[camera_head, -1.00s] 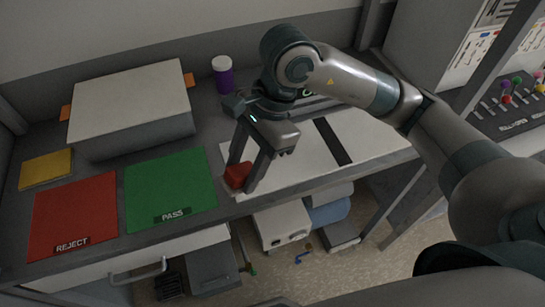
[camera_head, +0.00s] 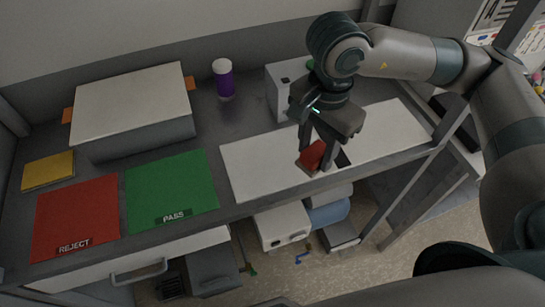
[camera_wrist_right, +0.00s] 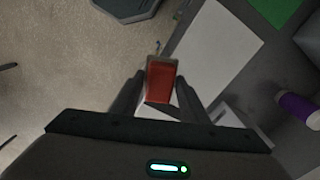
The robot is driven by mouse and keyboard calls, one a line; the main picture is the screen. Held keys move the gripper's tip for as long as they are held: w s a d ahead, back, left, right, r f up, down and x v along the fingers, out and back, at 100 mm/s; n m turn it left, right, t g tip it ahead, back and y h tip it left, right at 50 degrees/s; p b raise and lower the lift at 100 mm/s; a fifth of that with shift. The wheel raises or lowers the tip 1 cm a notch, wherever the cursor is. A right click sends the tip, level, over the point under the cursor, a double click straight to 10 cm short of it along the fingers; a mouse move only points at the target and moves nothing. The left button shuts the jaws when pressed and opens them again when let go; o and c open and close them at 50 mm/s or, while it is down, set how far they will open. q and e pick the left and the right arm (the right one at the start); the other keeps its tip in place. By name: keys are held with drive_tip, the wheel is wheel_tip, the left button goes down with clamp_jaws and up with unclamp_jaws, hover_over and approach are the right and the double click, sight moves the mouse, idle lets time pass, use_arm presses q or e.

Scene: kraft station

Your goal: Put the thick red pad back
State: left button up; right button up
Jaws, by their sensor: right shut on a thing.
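The thick red pad (camera_head: 312,156) is between the fingers of my right gripper (camera_head: 317,158), which is shut on it. The pad is tilted and appears held above the white sheet, near the dark strip (camera_head: 342,158) and the counter's front edge. In the right wrist view the red pad (camera_wrist_right: 161,80) sits between the two fingertips, with a pale rim at its far end. My left gripper is not in view.
A red REJECT mat (camera_head: 75,215) and a green PASS mat (camera_head: 170,185) lie at the left. A yellow pad (camera_head: 48,171), a large grey box (camera_head: 135,105) and a purple bottle with white lid (camera_head: 223,80) stand behind. The white sheet (camera_head: 255,165) is mostly clear.

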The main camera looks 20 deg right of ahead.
drive_tip(key=w+a+f+p, duration=0.1)
drive_tip(key=w+a+f, duration=0.1)
drive_tip(key=w, duration=0.1)
drive_tip(key=w+a+f+p, duration=0.2)
drive_tip(key=w, duration=0.1)
drive_tip(key=w+a+f+p, duration=0.2)
drive_tip(key=w, duration=0.1)
drive_tip(key=shift+w+f, duration=0.1)
drive_tip(key=shift+f, duration=0.1)
drive_tip(key=shift+w+a+f, duration=0.15)
drive_tip(key=shift+w+f, duration=0.05)
drive_tip(key=shift+s+f+p, duration=0.1)
drive_tip(key=shift+f+p, duration=0.45)
drive_tip(key=shift+p, duration=0.1)
wheel_tip(320, 180, down, 2)
drive_tip(key=shift+p, duration=0.6)
drive_tip(key=shift+f, duration=0.45)
drive_tip(key=o, duration=1)
drive_tip(key=shift+c, duration=0.2)
